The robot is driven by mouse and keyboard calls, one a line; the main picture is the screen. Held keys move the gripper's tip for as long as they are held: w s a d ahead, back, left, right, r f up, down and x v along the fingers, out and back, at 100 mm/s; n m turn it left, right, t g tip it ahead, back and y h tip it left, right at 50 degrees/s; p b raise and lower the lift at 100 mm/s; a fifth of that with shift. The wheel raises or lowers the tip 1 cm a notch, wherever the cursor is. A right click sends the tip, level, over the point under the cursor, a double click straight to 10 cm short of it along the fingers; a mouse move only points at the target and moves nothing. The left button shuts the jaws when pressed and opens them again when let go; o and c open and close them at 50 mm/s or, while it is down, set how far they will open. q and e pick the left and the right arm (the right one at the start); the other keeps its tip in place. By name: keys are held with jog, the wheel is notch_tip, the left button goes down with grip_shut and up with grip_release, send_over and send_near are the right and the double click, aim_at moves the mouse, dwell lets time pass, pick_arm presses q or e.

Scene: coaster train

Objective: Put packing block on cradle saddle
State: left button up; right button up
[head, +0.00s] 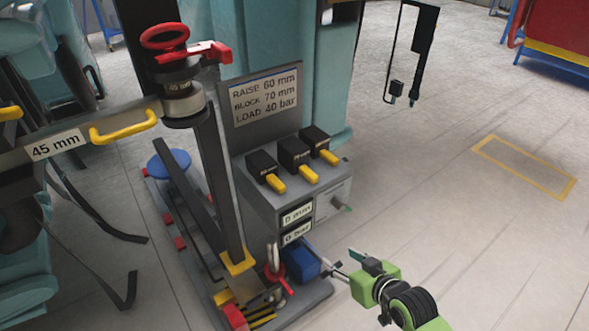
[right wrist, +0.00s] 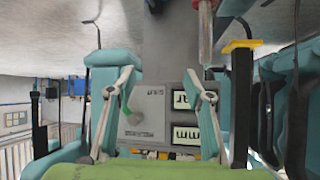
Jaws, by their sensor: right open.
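Three black packing blocks (head: 294,151) with yellow handles sit in a row on a grey console in the head view. Small yellow parts (right wrist: 182,156) show below the console in the right wrist view. I cannot tell for certain which part is the cradle saddle; a dark round head (head: 183,100) with a red handwheel stands on the post to the left. My right gripper (head: 346,268) is open and empty, in front of the console and lower right of the blocks. Its spread fingers (right wrist: 160,88) frame the console face. My left gripper is out of view.
The grey console (head: 332,187) has two displays and a sign above reading RAISE 60 mm, BLOCK 70 mm, LOAD 40 bar. A beam labelled 45 mm (head: 57,145) with a yellow handle is at left. A blue box (head: 301,262) lies below.

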jog(key=w+a+r+n+t+y, duration=0.25)
jog(key=w+r, duration=0.25)
jog(key=r, duration=0.5)
jog(key=t+y+b, duration=0.2)
jog(key=y, duration=0.1)
send_near(294, 145)
jog(key=x, duration=0.3)
jog(key=b+x, duration=0.1)
jog(key=shift+w+a+f, duration=0.1)
jog(key=shift+w+f, duration=0.15)
jog(key=shift+f, duration=0.15)
jog(key=shift+b+x, duration=0.6)
jog(key=shift+x, duration=2.25)
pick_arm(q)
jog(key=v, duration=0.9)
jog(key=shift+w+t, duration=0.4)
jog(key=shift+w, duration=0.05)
pick_arm(e)
jog(key=shift+s+f, duration=0.1)
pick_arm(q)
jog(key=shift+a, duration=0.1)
pick_arm(e)
jog(key=c, duration=1.3)
grip_shut()
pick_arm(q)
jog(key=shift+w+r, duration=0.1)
pick_arm(e)
jog(key=shift+r, duration=0.3)
